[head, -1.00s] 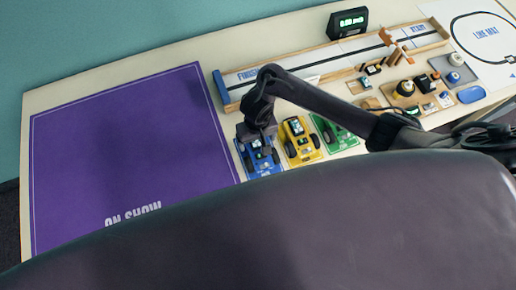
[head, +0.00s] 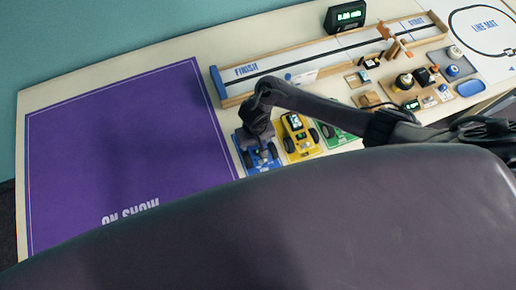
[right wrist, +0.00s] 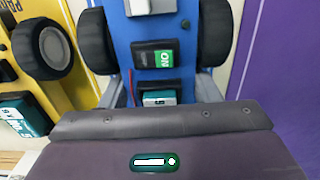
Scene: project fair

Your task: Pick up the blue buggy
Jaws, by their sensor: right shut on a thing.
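The blue buggy (head: 265,167) stands on the table at the right edge of the purple mat, left of the yellow buggy. My right gripper (head: 260,150) is over it from above and hides much of its body. In the right wrist view the blue buggy (right wrist: 165,25) fills the middle, with black wheels on both sides and a small green-labelled switch. The grey fingers of the right gripper (right wrist: 162,88) are on either side of the buggy's body, closed on it. Their tips are partly hidden by the wheels. My left gripper is not in view.
A wooden race track (head: 300,62) lies behind. The purple mat (head: 120,150) is clear. Small parts and trays crowd the right side.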

